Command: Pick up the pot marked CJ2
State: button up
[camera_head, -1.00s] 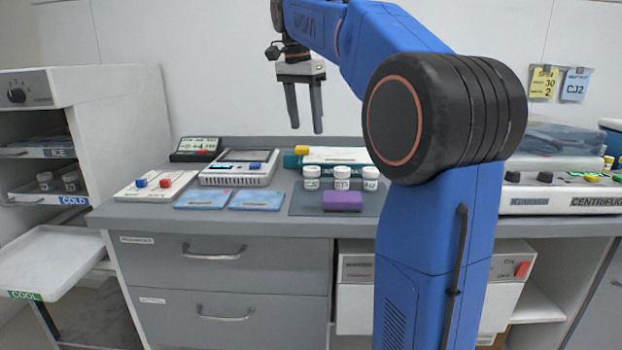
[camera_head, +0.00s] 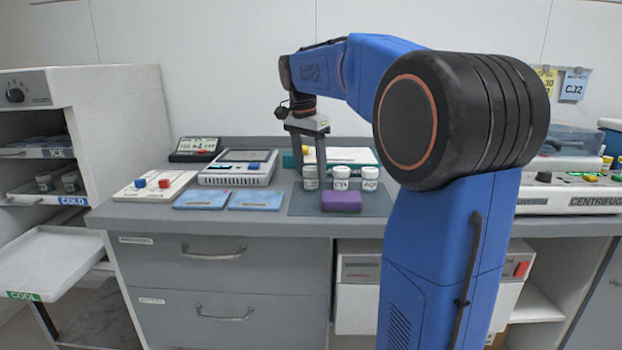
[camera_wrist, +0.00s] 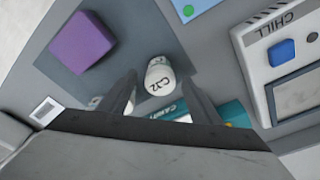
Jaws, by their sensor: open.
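In the wrist view the fingers (camera_wrist: 157,82) lie on either side of the pot, with nothing held. I cannot tell how far down beside it the tips reach.
The middle pot (camera_head: 341,177) and right pot (camera_head: 369,178) stand close by. A purple block (camera_head: 341,201) lies in front of them. A teal-and-white box (camera_head: 345,157) lies behind. Blue pads (camera_head: 255,201) and a chill device (camera_head: 238,172) are to the left.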

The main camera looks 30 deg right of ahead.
jog(key=shift+d+f, duration=0.15)
jog(key=shift+f, duration=0.8)
jog(key=c, duration=1.1)
jog(key=shift+c, duration=0.2)
